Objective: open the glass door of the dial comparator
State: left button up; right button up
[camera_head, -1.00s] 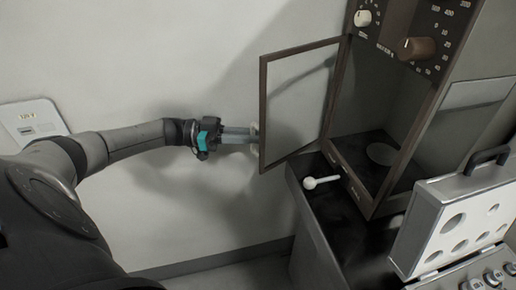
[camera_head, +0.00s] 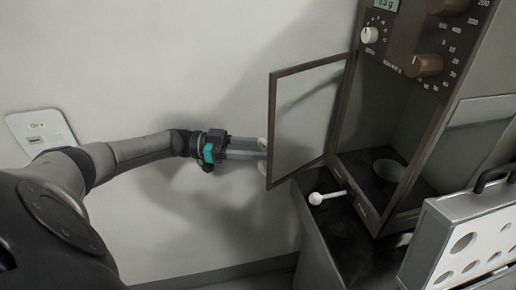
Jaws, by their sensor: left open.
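The chamber inside shows a round pan (camera_head: 388,169) on a dark floor. My left gripper (camera_head: 262,149) is open, level, at the door's free left edge. Its fingertips are by a small pale handle there, partly hidden behind the edge; whether they touch it I cannot tell. My right gripper is not in view.
The comparator stands on a dark-topped cabinet (camera_head: 345,237). A white lever with a ball end (camera_head: 316,198) sticks out at its front. A metal weight case (camera_head: 465,245) with round holes stands at lower right. A plain wall with a socket plate (camera_head: 38,129) is behind my arm.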

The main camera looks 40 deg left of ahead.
pick_arm(q)
notch_tip(320, 180, up, 20)
jog(key=p, duration=0.5)
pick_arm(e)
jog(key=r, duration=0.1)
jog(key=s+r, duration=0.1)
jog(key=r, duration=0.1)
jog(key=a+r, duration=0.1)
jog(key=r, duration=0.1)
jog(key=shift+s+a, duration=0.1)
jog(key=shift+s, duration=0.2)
